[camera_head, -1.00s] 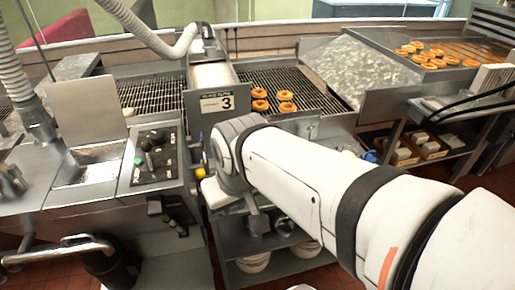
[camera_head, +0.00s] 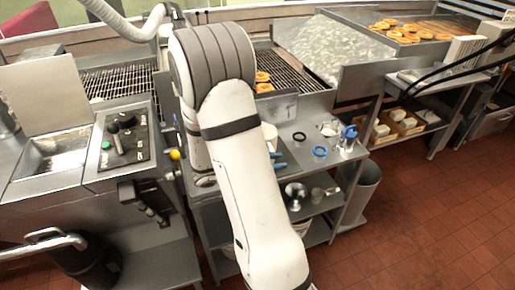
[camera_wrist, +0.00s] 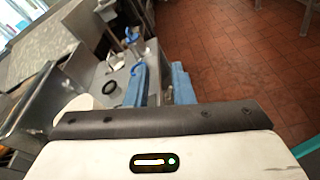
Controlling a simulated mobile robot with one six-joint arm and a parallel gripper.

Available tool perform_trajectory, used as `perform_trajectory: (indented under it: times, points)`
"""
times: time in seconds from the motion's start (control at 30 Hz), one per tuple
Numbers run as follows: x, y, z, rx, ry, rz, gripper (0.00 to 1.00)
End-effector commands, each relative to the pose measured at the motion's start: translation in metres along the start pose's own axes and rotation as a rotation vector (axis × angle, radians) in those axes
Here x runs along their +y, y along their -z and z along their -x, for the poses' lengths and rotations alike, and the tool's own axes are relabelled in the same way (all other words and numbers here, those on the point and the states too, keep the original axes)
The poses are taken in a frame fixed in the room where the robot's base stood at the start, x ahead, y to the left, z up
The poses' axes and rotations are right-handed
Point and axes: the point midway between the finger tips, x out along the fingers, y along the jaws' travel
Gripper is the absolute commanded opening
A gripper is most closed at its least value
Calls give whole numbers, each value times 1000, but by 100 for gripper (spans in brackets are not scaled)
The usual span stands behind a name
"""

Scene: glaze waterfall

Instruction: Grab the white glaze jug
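A pale white rounded thing, which may be the white glaze jug, shows only in part behind my arm on the small metal table in the head view (camera_head: 268,133). A white rounded shape also shows at the left in the wrist view (camera_wrist: 76,104), partly hidden by my gripper's body; no handle or spout is visible. My gripper (camera_wrist: 160,82) has two blue fingers with a gap between them, and nothing shows between them. It is over the table, to the right of the white shape in the wrist view. In the head view my arm hides most of the gripper.
A lower shelf holds metal vessels. A grey bin (camera_head: 362,192) stands at the right. Red tiled floor (camera_head: 440,215) is open beyond it.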

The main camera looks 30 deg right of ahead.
Motion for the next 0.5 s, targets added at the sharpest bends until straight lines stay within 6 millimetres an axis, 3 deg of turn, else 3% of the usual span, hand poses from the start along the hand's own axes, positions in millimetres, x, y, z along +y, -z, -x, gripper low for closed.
perform_trajectory:
  times: [0.03,0.3,0.5]
  points:
    - [5,24,-9,-35,-64,73,22]
    - [32,114,-25,-125,-383,321,22]
    - [37,143,-26,-133,-485,382,22]
